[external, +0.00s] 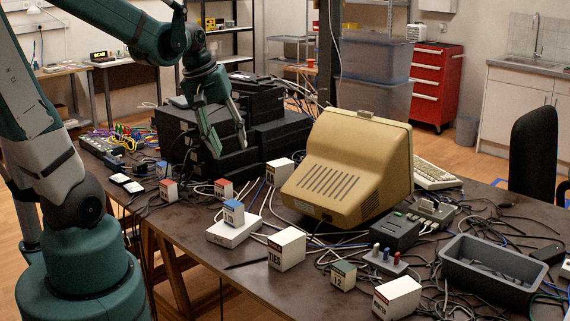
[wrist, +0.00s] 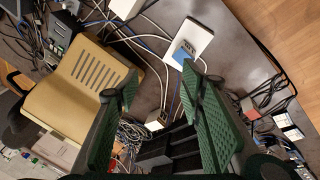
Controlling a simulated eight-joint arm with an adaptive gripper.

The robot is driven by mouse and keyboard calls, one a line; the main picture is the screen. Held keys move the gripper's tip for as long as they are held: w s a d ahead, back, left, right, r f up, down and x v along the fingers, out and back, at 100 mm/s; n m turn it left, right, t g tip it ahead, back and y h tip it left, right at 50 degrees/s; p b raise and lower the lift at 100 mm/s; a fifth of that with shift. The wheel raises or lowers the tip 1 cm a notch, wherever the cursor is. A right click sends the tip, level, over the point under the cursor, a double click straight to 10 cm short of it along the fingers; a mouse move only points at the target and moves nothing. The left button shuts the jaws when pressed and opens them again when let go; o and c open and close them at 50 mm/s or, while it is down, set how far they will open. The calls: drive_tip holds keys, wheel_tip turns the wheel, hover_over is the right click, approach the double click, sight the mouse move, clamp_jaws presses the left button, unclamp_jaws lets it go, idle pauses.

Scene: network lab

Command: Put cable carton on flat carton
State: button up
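My gripper (external: 229,148) is open and empty in the air in front of the black equipment stack. Its fingers also show spread in the wrist view (wrist: 160,75). A low, flat white carton (external: 225,236) lies on the table, left of the beige monitor. It shows at the top of the wrist view (wrist: 199,33). A small blue-and-white carton (external: 233,217) stands on it, seen also in the wrist view (wrist: 183,55). Several small cartons have labels too small to read, including a red-and-white one (external: 223,190) and a white one (external: 280,173). I cannot tell which is the cable carton.
The beige monitor (external: 348,165) stands right of my gripper. A TIES carton (external: 287,250), a green box (external: 343,275) and a white carton (external: 397,298) stand near the front edge. A grey bin (external: 490,268) is at the right. Loose cables cover much of the table.

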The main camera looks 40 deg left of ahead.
drive_tip(key=s+d+r+m+t+y, duration=0.1)
drive_tip(key=s+d+r+m+t, duration=0.2)
drive_tip(key=m, duration=0.4)
drive_tip(key=shift+s+d+r+m+t, duration=0.3)
drive_tip(key=shift+s+d+r+m, duration=0.1)
drive_tip(key=shift+s+d+r, duration=0.7)
